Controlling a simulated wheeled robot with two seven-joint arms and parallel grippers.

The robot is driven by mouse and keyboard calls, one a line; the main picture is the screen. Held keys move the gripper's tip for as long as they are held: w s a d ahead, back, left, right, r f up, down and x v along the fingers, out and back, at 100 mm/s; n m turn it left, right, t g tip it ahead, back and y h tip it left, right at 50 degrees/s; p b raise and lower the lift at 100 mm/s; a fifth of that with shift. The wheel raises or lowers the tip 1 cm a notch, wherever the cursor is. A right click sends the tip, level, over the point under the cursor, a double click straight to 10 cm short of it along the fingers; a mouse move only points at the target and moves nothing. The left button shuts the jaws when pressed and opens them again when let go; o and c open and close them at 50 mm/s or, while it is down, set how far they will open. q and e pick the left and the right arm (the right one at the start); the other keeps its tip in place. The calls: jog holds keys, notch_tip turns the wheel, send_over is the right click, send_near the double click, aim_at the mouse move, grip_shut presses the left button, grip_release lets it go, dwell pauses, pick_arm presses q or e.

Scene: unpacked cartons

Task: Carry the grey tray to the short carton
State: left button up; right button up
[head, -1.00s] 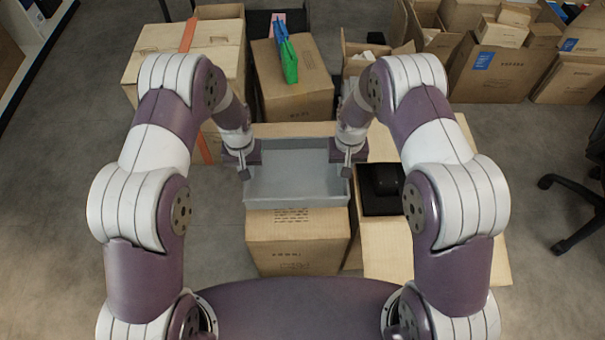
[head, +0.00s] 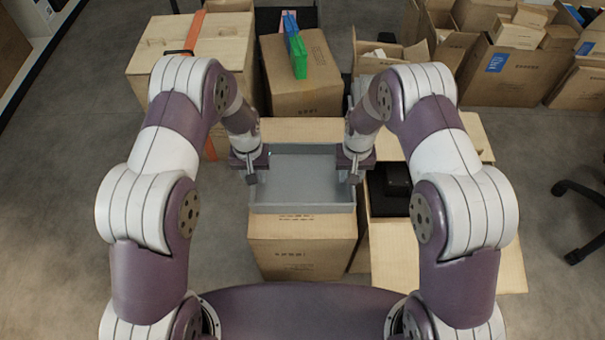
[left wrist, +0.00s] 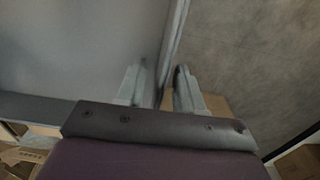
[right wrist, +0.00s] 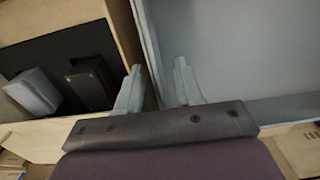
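The grey tray (head: 305,207) is empty and looks level, in front of me in the head view. My left gripper (head: 250,177) is shut on its left wall, with one finger on each side in the left wrist view (left wrist: 158,88). My right gripper (head: 354,176) is shut on its right wall, which also shows between the fingers in the right wrist view (right wrist: 158,85). A closed brown carton (head: 300,258), apparently the short one, lies beneath the tray in the picture. The tray hides most of its top; I cannot tell whether they touch.
An open carton (head: 395,255) with black and grey items stands close on the right. Behind stands a carton (head: 320,95) with green and blue items on top. A large carton (head: 140,60) with an orange strap is back left. Bare floor lies left; an office chair (head: 580,205) is far right.

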pick_arm(q)
jog(key=shift+r, duration=0.2)
pick_arm(e)
jog(key=shift+r, duration=0.1)
jog(key=shift+r, duration=0.35)
pick_arm(q)
notch_tip(320, 180, up, 12)
pick_arm(e)
notch_tip(320, 180, up, 11)
jog(key=shift+r, duration=0.2)
